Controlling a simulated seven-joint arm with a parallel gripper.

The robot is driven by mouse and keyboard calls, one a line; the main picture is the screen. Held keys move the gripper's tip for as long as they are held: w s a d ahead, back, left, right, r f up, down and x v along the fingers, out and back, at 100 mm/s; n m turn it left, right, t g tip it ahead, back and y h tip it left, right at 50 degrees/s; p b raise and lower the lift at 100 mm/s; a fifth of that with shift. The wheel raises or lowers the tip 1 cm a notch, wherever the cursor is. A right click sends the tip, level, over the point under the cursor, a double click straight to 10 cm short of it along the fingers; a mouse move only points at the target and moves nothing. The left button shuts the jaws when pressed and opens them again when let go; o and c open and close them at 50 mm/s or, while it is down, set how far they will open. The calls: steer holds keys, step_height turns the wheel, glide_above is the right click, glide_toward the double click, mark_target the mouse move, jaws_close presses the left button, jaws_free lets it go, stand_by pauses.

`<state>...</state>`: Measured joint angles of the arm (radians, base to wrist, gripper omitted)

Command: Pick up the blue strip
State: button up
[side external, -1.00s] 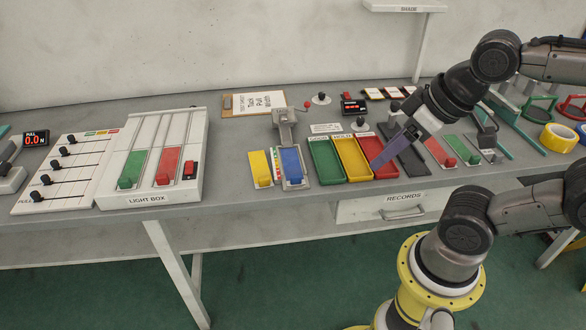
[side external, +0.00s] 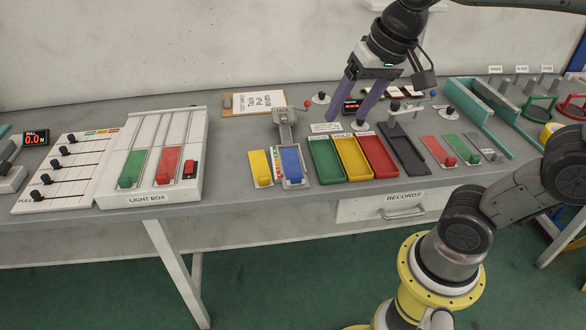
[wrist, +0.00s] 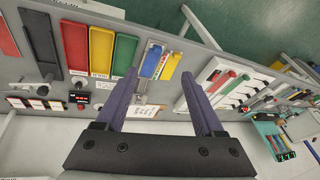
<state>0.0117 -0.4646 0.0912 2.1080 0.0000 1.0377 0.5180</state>
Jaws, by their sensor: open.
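The blue strip (side external: 291,162) lies in a narrow grey holder on the bench, below the TACK tool (side external: 285,122). It also shows in the wrist view (wrist: 153,60), between the fingers and ahead of them. My gripper (side external: 347,120) is open and empty, with its two purple fingers pointing down above the back of the bench. It is behind the trays, to the right of the blue strip and apart from it. A yellow strip (side external: 261,168) lies to the left of the blue one, with a small colour chart between them.
Green (side external: 326,162), yellow (side external: 353,158) and red (side external: 379,157) trays sit right of the blue strip, then a dark tray (side external: 408,155). The light box (side external: 185,190) stands at left. A clipboard (side external: 257,103) lies behind. Small posts stand near my gripper.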

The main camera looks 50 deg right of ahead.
steer(key=w+f+m+g, duration=0.2)
steer(key=w+f+m, duration=0.1)
steer(key=w, duration=0.6)
steer(key=g, duration=0.2)
glide_above(296, 175)
steer(key=f, duration=1.5)
steer(key=shift+w+a+f, duration=0.1)
steer(key=shift+w+a, duration=0.05)
steer(key=shift+a, duration=0.2)
steer(key=shift+s+d+f, duration=0.1)
steer(key=shift+d+f, duration=0.05)
steer(key=shift+f, duration=1.2)
steer(key=shift+s+d+f, duration=0.1)
steer(key=shift+d+f, duration=0.05)
steer(key=shift+f, duration=1.15)
steer(key=shift+c, duration=0.2)
jaws_close()
